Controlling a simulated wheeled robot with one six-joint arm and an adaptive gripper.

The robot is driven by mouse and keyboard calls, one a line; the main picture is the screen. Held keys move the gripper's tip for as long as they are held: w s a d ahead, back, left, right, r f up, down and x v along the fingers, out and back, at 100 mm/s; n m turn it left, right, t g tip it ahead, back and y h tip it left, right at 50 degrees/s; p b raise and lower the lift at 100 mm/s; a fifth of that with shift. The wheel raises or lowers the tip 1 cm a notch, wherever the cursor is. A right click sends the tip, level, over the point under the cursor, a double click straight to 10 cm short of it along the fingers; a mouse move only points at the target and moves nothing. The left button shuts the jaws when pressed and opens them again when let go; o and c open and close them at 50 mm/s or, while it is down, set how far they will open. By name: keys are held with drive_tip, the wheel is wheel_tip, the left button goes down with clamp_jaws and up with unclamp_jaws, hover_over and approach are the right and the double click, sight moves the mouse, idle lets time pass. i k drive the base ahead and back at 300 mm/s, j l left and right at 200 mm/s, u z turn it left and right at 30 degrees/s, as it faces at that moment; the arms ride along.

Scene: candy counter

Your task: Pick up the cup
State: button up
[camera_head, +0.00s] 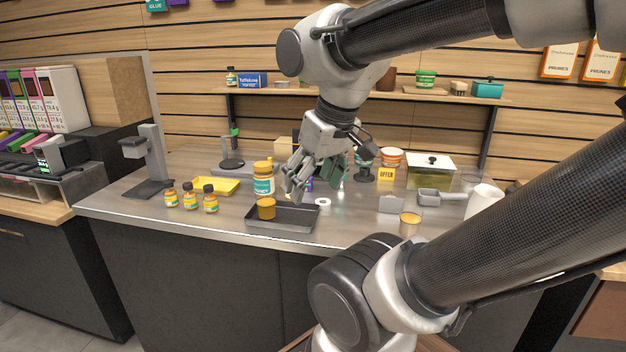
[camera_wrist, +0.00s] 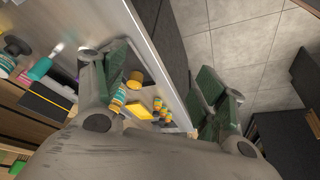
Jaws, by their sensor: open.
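A small orange-yellow cup (camera_head: 266,209) stands upright in the left part of a dark grey tray (camera_head: 290,225) near the counter's front edge. In the wrist view the cup (camera_wrist: 134,77) shows beside my left-hand finger. My gripper (camera_head: 312,184) hangs above the counter, up and to the right of the cup, with its fingers apart and nothing between them. In the wrist view its green-padded fingers (camera_wrist: 165,88) are spread wide. Another cup-like vessel with yellow contents (camera_head: 409,224) stands further right, partly hidden by my arm.
Several small orange bottles (camera_head: 190,196) and a yellow tray (camera_head: 214,186) lie left of the cup. A larger orange-and-teal jar (camera_head: 263,178) stands just behind it. A grey stand (camera_head: 152,160) is at the left. The counter's front left strip is clear.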

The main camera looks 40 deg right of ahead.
sight(411, 216)
drive_tip(key=z, duration=1.55)
drive_tip(key=k+j+z, duration=0.2)
drive_tip(key=j, duration=0.1)
